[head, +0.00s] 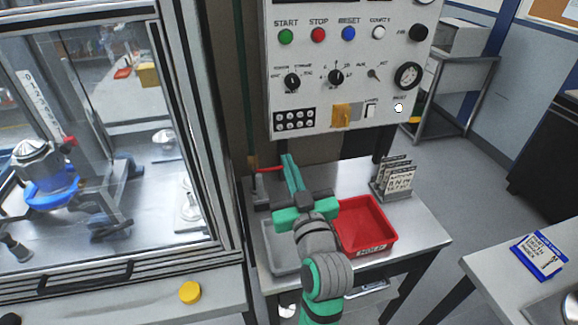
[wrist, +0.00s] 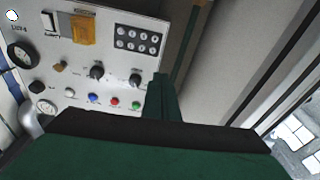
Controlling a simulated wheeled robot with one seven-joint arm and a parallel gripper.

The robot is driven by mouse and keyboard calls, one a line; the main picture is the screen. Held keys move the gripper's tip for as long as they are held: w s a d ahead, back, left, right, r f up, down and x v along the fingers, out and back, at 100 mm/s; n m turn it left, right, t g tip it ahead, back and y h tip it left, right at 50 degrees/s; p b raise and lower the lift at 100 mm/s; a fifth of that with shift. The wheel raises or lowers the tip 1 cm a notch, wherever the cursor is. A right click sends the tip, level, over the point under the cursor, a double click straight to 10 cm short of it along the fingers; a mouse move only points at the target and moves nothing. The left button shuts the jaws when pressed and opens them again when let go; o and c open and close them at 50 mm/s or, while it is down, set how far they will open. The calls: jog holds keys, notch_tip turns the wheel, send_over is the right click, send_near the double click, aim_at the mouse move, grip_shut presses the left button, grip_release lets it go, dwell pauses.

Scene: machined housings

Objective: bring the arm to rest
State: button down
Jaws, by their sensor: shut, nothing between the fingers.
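My gripper (head: 290,172) is in the middle of the head view, above the small steel table, with its green fingers pointing up and away from me. The fingers are together and hold nothing. In the wrist view my gripper (wrist: 163,97) shows its shut fingers in front of the control panel (wrist: 105,55). My grey and green arm reaches up from the bottom of the head view. It hides part of the small table and part of the grey tray (head: 280,245).
The control panel (head: 350,60) with buttons and knobs hangs above the table (head: 425,235). A red tray (head: 368,222) and a card rack (head: 393,180) stand on the table's right side. A glazed machine enclosure (head: 232,150) is on the left, with a yellow button (head: 190,292) on its ledge.

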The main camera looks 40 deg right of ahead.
dwell(0.4)
jog(key=s+a+f+y, duration=0.1)
jog(key=s+a+f, duration=0.2)
jog(key=a+f, duration=0.4)
jog(key=s+a+f+n+g+y, duration=0.1)
jog(key=s+a+f, duration=0.1)
jog(key=a+f, duration=0.5)
jog(key=s+a+f+y, duration=0.1)
jog(key=s+a+f, duration=0.25)
jog(key=f, duration=0.65)
jog(key=s+a+f+n+y, duration=0.1)
jog(key=s+a+f+y, duration=0.1)
jog(key=s+a, duration=0.6)
jog(key=s+a+f+n+g+y, duration=0.1)
jog(key=s+a+f+y, duration=0.2)
jog(key=s+a, duration=0.5)
jog(key=s+f, duration=0.1)
jog(key=s, duration=0.4)
jog(key=shift+f+n+g, duration=0.3)
jog(key=shift+n, duration=0.1)
jog(key=shift+s, duration=0.15)
jog(key=c, duration=2.4)
grip_release()
jog(key=shift+c, duration=0.2)
